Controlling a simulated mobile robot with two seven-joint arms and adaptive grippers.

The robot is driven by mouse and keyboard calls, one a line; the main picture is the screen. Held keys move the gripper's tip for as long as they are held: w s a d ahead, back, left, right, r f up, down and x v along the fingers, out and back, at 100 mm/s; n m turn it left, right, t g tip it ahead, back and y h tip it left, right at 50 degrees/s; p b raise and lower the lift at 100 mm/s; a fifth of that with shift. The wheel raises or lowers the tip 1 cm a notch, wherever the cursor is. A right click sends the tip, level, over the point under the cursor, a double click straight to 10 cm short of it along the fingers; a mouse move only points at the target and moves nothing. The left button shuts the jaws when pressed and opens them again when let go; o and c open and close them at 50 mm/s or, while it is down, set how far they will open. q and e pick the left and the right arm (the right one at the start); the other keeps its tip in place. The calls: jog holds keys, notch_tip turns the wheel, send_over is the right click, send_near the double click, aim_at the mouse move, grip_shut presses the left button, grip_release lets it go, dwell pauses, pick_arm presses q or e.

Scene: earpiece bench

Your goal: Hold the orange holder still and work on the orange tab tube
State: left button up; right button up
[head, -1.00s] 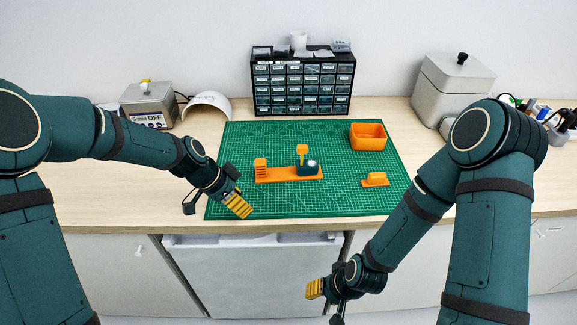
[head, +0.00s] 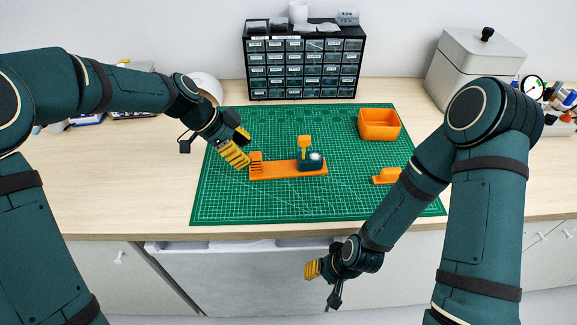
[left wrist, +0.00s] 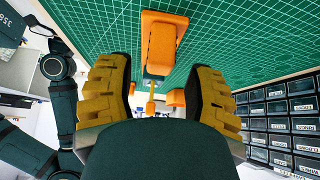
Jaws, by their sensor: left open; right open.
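The orange holder (head: 275,170) lies flat on the green mat, with a ribbed block at its left end and a dark block at its right end. The orange tab tube (head: 304,142) shows as an upright orange tab at the dark block; its lower part is hidden. My left gripper (head: 240,147) is open beside the holder's ribbed left end; I cannot tell whether it touches. In the left wrist view the holder (left wrist: 163,45) appears ahead, between the spread yellow fingers. My right gripper (head: 322,272) is open and empty, low in front of the bench edge.
An orange bin (head: 379,124) and a small orange piece (head: 388,176) sit on the right of the green mat (head: 240,205). A black drawer cabinet (head: 303,65) stands behind. A grey box (head: 470,70) is back right. The mat's front is clear.

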pick_arm(q)
jog(key=shift+b+x, duration=0.7)
jog(key=shift+x, duration=1.7)
jog(key=shift+o, duration=0.2)
grip_shut()
